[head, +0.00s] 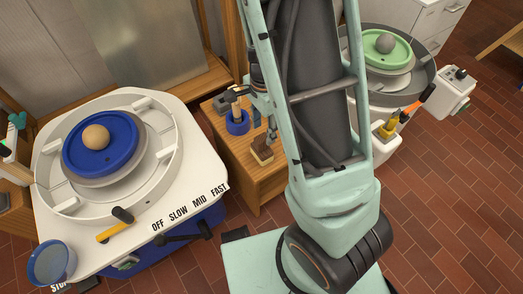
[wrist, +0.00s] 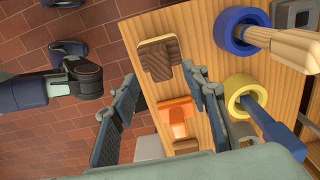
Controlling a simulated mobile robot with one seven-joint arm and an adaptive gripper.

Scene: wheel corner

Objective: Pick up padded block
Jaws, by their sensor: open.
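In the head view, my gripper (head: 268,120) is above the stand, partly hidden by my arm.
A pottery wheel (head: 190,150) stands left; another with a green disc (head: 372,56) stands right.

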